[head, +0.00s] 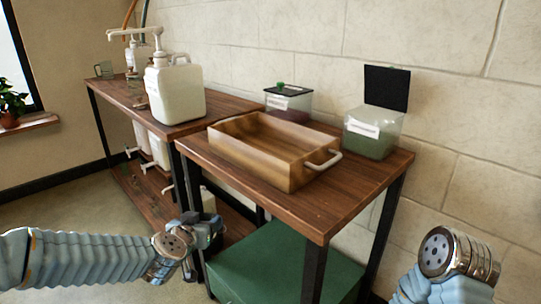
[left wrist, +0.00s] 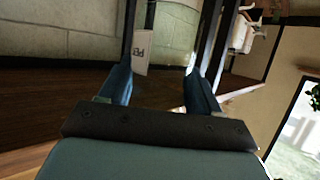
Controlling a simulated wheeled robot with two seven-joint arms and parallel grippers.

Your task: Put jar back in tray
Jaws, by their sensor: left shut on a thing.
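The wooden tray (head: 245,166), with a white handle at its right end, sits empty on the near table. My left gripper (head: 213,226) is low in front of that table, below the tabletop and apart from the tray. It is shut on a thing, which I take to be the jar. A pale upright shape (head: 208,200) shows just above the gripper, but I cannot tell if it is the held jar. In the left wrist view the fingers (left wrist: 160,90) stand apart, with a white label (left wrist: 143,52) just beyond the left one. My right gripper is out of view.
On the near table (head: 320,215), a closed dark-lidded container (head: 288,103) and an open-lidded one (head: 372,135) stand behind and right of the tray. A white pump bucket (head: 175,93) stands on the left table. A green bin (head: 285,270) is below.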

